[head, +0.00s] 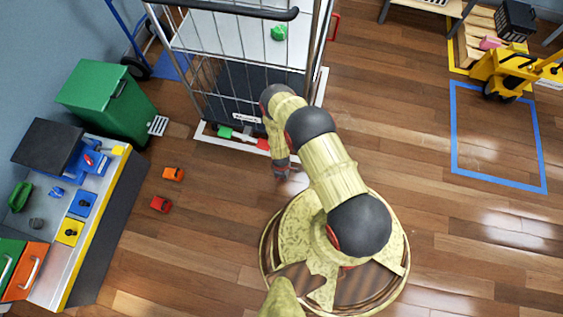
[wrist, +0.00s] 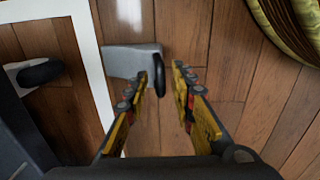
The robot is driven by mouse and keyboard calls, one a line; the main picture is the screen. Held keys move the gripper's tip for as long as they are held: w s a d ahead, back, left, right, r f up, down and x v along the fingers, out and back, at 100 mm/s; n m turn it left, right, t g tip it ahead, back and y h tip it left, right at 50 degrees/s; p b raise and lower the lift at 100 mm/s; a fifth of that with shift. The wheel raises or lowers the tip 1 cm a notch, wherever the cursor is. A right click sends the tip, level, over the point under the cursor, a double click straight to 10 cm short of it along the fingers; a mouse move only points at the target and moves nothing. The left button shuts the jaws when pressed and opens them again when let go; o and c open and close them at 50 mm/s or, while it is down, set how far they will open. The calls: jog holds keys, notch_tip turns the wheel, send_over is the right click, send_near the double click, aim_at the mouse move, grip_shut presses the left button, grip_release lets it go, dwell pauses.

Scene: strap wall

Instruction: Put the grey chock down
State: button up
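The grey chock (wrist: 125,61) is a flat-looking grey wedge with a black loop handle (wrist: 160,76). In the wrist view it appears to lie on the wooden floor, its left end at the edge of a white floor line (wrist: 88,52). My gripper (wrist: 167,68) is open above it. The handle is close to the left fingertip; whether they touch is unclear. The right finger stands apart from it. In the head view my gripper (head: 282,174) is low beside the cage trolley (head: 240,60), and I cannot make out the chock there.
A second pale piece with a black handle (wrist: 40,73) lies inside the white line. Green (head: 225,132) and red (head: 262,143) pedals sit at the trolley's foot. Floor toward the blue-taped square (head: 452,130) is clear.

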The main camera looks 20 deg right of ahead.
jog(key=shift+r, duration=0.1)
notch_tip(320, 180, up, 12)
jog(key=p, duration=0.5)
jog(key=shift+s+a, duration=0.25)
jog(key=shift+s, duration=0.05)
dwell(0.4)
